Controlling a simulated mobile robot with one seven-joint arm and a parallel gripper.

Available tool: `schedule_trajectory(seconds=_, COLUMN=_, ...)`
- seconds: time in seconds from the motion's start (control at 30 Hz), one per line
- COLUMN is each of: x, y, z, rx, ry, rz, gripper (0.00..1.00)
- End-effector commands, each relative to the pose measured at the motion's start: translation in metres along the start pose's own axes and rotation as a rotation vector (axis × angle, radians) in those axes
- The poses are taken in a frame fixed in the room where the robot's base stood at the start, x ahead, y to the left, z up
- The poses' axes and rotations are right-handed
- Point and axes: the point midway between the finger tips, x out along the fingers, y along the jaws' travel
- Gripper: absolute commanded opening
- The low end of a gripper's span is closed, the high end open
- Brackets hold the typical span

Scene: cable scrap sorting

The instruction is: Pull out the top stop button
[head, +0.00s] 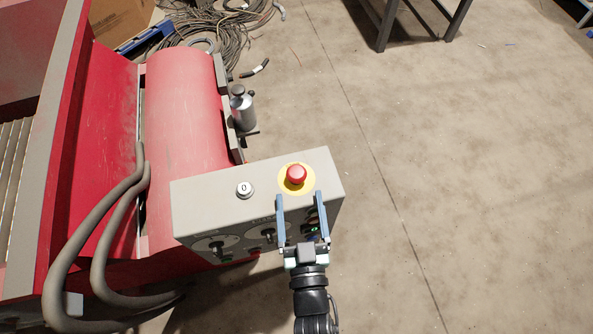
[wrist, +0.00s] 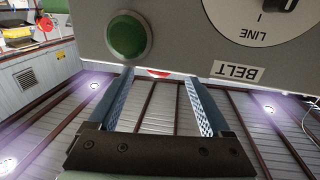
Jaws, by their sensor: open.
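The red stop button (head: 296,174) with a yellow ring (head: 284,185) sits on the top face of the grey control box (head: 205,198). A thin red edge of it (wrist: 158,73) shows below the box edge in the wrist view. My gripper (head: 298,197) is open, its two blue fingers pointing toward the button from the front side of the box. The fingertips are near the yellow ring, and I cannot tell whether they touch anything. In the wrist view my gripper (wrist: 158,80) has nothing between its fingers.
A white button marked 0 (head: 245,190) is on the same top face, left of the stop button. The front face carries dials and a green button (wrist: 128,36). Thick hoses (head: 98,252) and a red machine (head: 185,110) stand left. Floor at right is clear.

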Motion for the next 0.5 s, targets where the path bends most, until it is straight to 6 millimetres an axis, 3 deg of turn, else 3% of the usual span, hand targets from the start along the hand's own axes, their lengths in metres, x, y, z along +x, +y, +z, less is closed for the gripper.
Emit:
schedule_trajectory(seconds=0.2, x=0.042, y=0.0, z=-0.001, rx=0.0, ry=0.002, rz=0.0, gripper=0.83)
schedule_trajectory(seconds=0.5, x=0.067, y=0.0, z=0.0, rx=0.0, ry=-0.001, rz=0.001, gripper=0.83)
